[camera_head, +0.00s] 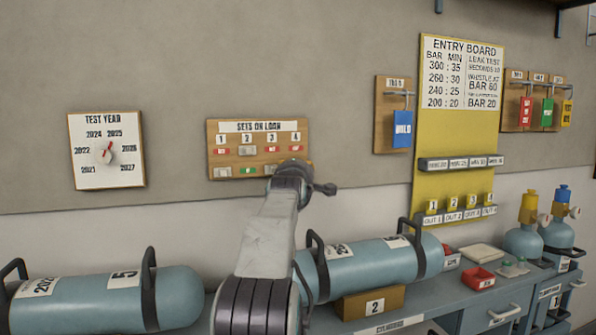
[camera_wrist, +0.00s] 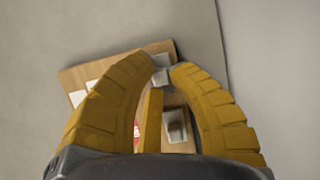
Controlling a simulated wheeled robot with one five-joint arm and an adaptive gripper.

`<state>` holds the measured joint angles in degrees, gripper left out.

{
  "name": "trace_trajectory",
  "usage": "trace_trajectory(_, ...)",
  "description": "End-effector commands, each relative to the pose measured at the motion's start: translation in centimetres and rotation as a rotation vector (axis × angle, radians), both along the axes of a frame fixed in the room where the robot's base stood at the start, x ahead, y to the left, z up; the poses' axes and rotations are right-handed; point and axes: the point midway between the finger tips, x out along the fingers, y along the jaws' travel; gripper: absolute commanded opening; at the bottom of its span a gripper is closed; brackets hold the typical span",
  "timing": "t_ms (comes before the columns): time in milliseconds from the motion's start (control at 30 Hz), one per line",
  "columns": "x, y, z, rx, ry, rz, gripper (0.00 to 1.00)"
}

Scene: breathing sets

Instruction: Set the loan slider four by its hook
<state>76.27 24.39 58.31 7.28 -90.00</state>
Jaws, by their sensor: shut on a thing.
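The loan board (camera_head: 211,153), headed "SETS ON LOAN", hangs on the wall with columns numbered 1 to 4. Red shows in the upper windows of columns 1, 3 and 4; grey slider two (camera_head: 248,150) is up, with green below it. Grey sliders one (camera_head: 222,172) and three (camera_head: 271,169) are down. My gripper (camera_wrist: 167,72) is at the board's lower right, its yellow fingertips closed on a small grey piece, apparently slider four (camera_wrist: 162,76). In the head view my arm hides the lower part of column 4. On the yellow entry board, numbered plates include four (camera_head: 489,199), above "OUT" labels; hook details are too small to tell.
A test-year dial (camera_head: 105,150) hangs left of the loan board. Blue cylinders (camera_head: 370,268) lie on the bench below, with upright handles. A small board with a blue tag (camera_head: 402,136) hangs to the right. The wall between is clear.

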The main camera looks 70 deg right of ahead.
Motion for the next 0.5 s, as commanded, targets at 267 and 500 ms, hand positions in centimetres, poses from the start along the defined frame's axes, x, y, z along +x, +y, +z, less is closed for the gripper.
trace_trajectory(267, 0.14, -0.02, -0.1, 0.001, 0.0, 0.002, 0.0)
trace_trajectory(500, 0.16, -0.02, 0.83, 0.001, 0.0, 0.002, 0.0)
